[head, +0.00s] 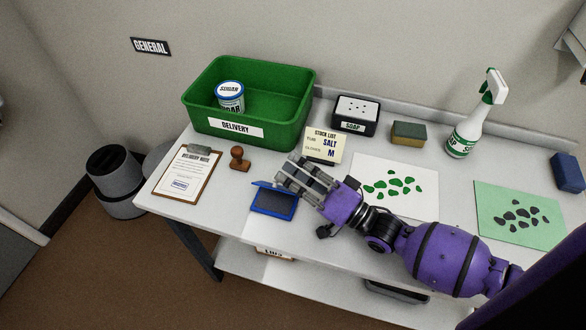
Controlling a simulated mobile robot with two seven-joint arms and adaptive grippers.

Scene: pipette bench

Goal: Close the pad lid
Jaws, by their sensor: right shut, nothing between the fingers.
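The blue ink pad (272,203) lies near the front edge of the white table, its dark inside showing. Its blue lid (266,185) stands raised along the back edge, so the pad is open. My right gripper (291,174) is shut and empty; its fingers are over the lid's right end and hide part of it. I cannot tell whether they touch the lid. My left gripper is not in view.
A wooden stamp (238,160) and a clipboard with a delivery note (186,175) lie to the left. Behind stand a green delivery crate (205,124) holding a sugar tub (230,97), a stock list card (325,146) and a soap box (355,113). A patterned white sheet (428,207) lies to the right.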

